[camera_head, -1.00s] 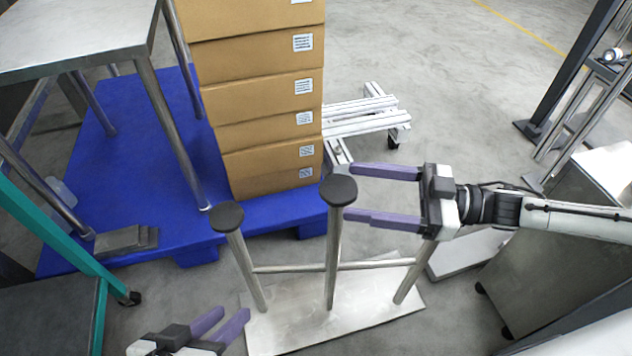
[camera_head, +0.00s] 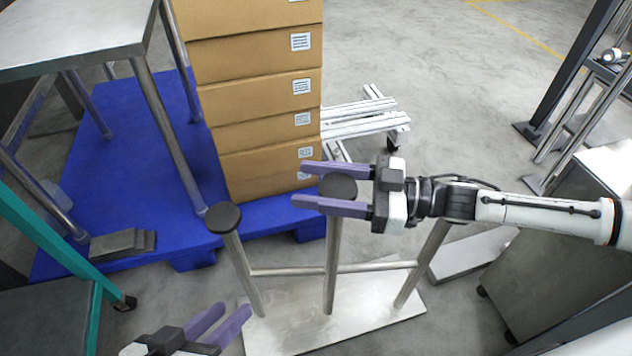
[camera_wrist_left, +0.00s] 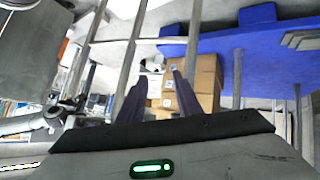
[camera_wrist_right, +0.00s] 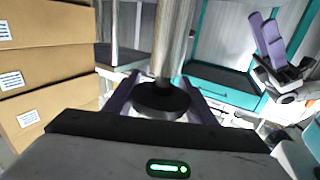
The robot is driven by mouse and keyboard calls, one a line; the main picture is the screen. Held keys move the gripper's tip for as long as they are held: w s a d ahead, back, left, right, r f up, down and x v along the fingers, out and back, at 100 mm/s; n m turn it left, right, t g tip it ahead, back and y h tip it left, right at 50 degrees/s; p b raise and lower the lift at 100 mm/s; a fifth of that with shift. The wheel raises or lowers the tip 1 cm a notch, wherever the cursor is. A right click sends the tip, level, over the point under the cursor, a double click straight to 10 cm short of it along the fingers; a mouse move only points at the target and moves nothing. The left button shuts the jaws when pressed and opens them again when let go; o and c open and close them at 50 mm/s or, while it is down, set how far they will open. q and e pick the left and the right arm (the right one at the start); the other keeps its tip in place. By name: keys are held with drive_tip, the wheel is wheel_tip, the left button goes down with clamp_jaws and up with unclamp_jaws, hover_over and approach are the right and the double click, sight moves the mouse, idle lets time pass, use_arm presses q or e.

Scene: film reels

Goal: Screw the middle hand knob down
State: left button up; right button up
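A silver stand (camera_head: 290,325) has three upright metal posts on a flat plate. The middle post carries a round black hand knob (camera_head: 337,186). My right gripper (camera_head: 300,184) is open, one purple finger on each side of this knob. In the right wrist view the knob (camera_wrist_right: 160,99) sits between the fingers; I cannot tell whether they touch it. The left post carries another black knob (camera_head: 223,218). The right post's top is hidden behind my right arm. My left gripper (camera_head: 231,316) is open and empty, low in front of the stand; it also shows in the right wrist view (camera_wrist_right: 262,22).
Stacked cardboard boxes (camera_head: 260,95) stand behind the posts on a blue pallet (camera_head: 130,190). A metal table (camera_head: 75,50) is at the upper left. A teal-framed cart (camera_head: 45,320) stands at the lower left and a grey cabinet (camera_head: 545,270) at the right.

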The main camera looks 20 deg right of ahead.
sight(333, 178)
drive_tip(key=c, duration=0.3)
use_arm(q)
drive_tip(key=shift+a+p, duration=0.1)
drive_tip(key=shift+p, duration=0.25)
use_arm(e)
drive_tip(key=shift+w+d+r+m+t+h+p, duration=0.1)
drive_tip(key=shift+w+d+m+t+h+p, duration=0.3)
drive_tip(key=shift+m+t+h+p, duration=1.85)
drive_tip(key=shift+w+d+r+m+t+h+p, duration=0.1)
drive_tip(key=shift+w+d+m+t+h+p, duration=0.3)
drive_tip(key=shift+m+t+h+p, duration=1.85)
drive_tip(key=shift+w+d+m+t+h+p, duration=0.45)
drive_tip(key=shift+h+p, duration=1.05)
drive_tip(key=shift+p, duration=1.85)
use_arm(q)
drive_tip(key=s+a+r+n+y, duration=0.1)
drive_tip(key=s+a+r+y, duration=0.1)
drive_tip(key=a, duration=0.4)
drive_tip(key=shift+s+a+r+t+y, duration=0.35)
drive_tip(key=shift+r+y, duration=0.15)
drive_tip(key=shift+r, duration=0.3)
use_arm(e)
drive_tip(key=shift+s+m, duration=0.15)
drive_tip(key=shift+m, duration=0.2)
